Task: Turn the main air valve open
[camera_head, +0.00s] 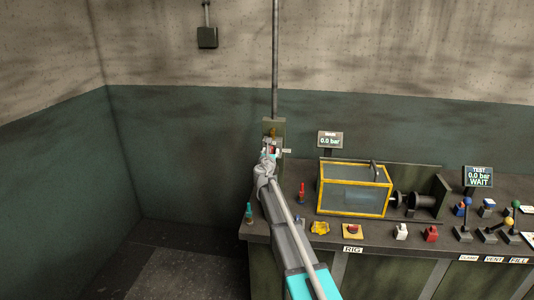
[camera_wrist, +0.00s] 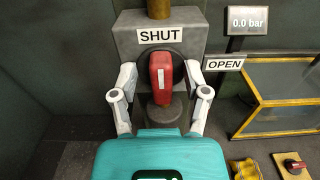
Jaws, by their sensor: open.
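The main air valve is a grey block (camera_wrist: 208,25) with a red handle (camera_wrist: 161,82) on its front. The handle stands upright, its white stripe pointing up at the SHUT label (camera_wrist: 160,34). The OPEN label (camera_wrist: 223,64) is to the right. In the wrist view my gripper (camera_wrist: 161,80) is open, with one finger on each side of the red handle and visible gaps between them. In the head view my gripper (camera_head: 268,152) is at the valve block (camera_head: 274,127) and hides most of the handle.
A display (camera_wrist: 249,21) reads 0.0 bar. A yellow-framed clear box (camera_head: 354,189) stands on the bench right of the arm. A yellow casting (camera_head: 320,228) and a red-knobbed switch (camera_head: 352,231) sit near the front edge. A TEST display (camera_head: 478,177) reads 0.0 bar WAIT.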

